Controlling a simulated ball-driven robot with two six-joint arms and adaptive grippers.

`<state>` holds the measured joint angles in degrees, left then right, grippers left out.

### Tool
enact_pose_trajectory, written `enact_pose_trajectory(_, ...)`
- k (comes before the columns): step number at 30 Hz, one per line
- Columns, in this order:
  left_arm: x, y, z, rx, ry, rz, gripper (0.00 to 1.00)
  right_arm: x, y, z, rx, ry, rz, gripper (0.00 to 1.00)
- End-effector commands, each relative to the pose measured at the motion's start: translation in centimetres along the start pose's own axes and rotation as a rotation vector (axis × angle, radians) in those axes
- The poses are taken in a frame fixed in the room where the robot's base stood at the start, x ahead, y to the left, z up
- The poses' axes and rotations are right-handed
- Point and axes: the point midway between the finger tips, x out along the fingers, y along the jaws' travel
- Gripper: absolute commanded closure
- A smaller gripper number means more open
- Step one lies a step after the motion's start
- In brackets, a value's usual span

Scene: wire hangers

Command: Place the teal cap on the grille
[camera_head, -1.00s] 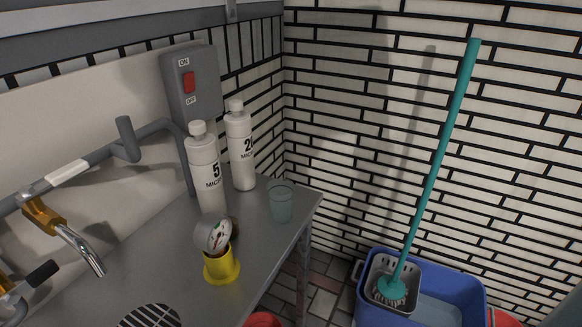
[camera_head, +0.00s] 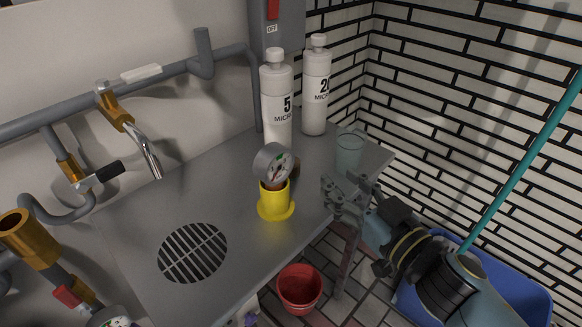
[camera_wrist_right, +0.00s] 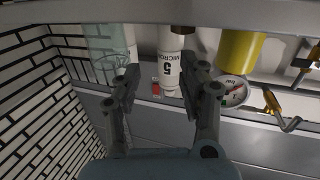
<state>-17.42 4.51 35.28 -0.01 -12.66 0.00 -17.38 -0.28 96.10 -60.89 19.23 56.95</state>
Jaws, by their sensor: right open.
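A translucent teal cup-like piece (camera_head: 350,150), the only small teal thing I see and so likely the teal cap, stands on the grey metal counter near its right corner. It also shows at the upper left of the right wrist view (camera_wrist_right: 104,42). The round dark grille (camera_head: 193,253) is set in the counter at the front left, with nothing on it. My right gripper (camera_head: 348,190) is open and empty, just in front of the teal piece at the counter's right edge. Its spread fingers (camera_wrist_right: 160,88) also show in the right wrist view. My left gripper is not in view.
A yellow holder (camera_head: 276,204) with a pressure gauge (camera_head: 273,164) stands between grille and teal piece. Two white bottles (camera_head: 277,103) (camera_head: 316,88) stand behind. A tap (camera_head: 140,145) overhangs the counter's left. A red bucket (camera_head: 299,288) and blue tub (camera_head: 520,290) are below.

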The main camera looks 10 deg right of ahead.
Motion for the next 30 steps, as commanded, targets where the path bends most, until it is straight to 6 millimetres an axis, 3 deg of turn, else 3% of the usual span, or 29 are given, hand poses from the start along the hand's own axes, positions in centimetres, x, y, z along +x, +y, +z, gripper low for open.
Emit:
enact_pose_trajectory(6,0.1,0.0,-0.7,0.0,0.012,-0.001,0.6,1.7,-2.5,0.8,0.017,0.012,-0.099,0.58)
enact_pose_trajectory(12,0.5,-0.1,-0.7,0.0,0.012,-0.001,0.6,4.9,-2.8,0.8,0.018,0.011,-0.1,0.58)
enact_pose_trajectory(17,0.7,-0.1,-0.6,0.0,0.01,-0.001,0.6,6.1,-2.9,0.9,0.017,0.01,-0.099,0.58)
enact_pose_trajectory(24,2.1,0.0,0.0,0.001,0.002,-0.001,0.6,9.7,-3.4,1.4,0.017,0.011,-0.098,0.58)
enact_pose_trajectory(30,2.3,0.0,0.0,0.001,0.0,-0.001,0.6,11.0,-3.5,1.2,0.017,0.009,-0.098,0.58)
